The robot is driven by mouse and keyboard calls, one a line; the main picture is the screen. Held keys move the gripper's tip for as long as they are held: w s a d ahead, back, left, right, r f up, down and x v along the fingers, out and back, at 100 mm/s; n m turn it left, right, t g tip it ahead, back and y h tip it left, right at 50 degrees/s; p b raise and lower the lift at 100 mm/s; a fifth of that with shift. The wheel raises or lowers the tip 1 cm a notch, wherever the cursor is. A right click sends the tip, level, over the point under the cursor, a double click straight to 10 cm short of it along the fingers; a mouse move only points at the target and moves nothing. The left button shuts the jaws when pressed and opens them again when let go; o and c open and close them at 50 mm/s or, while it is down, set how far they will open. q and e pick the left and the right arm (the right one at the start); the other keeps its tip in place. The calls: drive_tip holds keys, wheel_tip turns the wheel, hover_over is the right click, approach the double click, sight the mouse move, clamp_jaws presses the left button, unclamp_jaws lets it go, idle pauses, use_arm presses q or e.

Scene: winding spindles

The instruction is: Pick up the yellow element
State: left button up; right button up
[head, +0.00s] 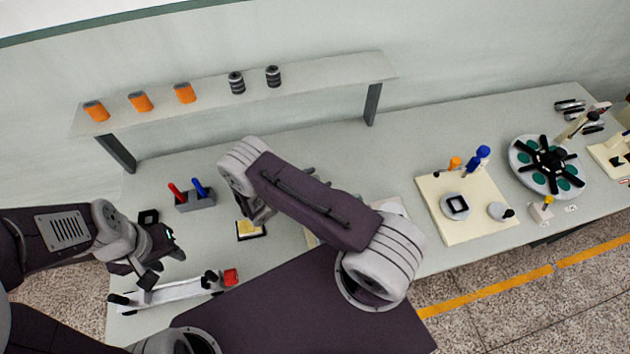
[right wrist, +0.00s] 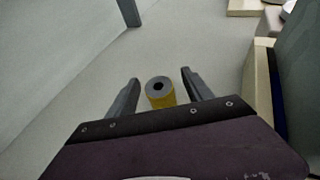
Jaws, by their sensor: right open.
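The yellow element (right wrist: 161,98) is an upright yellow cylinder with a grey top and a dark centre hole, seen in the right wrist view. It stands between the two fingers of my right gripper (right wrist: 161,88), with a gap visible on each side. My right gripper is open. In the head view the right arm covers most of this gripper, and I cannot make out the cylinder there. My left gripper (head: 163,267) is at the left of the table, fingers apart and empty, above the near-left area.
A yellow pad in a dark frame (head: 250,230) lies left of my right arm. A grey block with red and blue handles (head: 196,202) stands behind it. A long grey fixture (head: 172,292) lies at the front left. A raised shelf (head: 330,75) runs along the back.

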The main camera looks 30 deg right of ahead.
drive_tip(key=shift+x, duration=1.25)
drive_tip(key=shift+a, duration=0.1)
clamp_jaws()
wheel_tip(320, 180, up, 10)
drive_tip(key=b, duration=0.1)
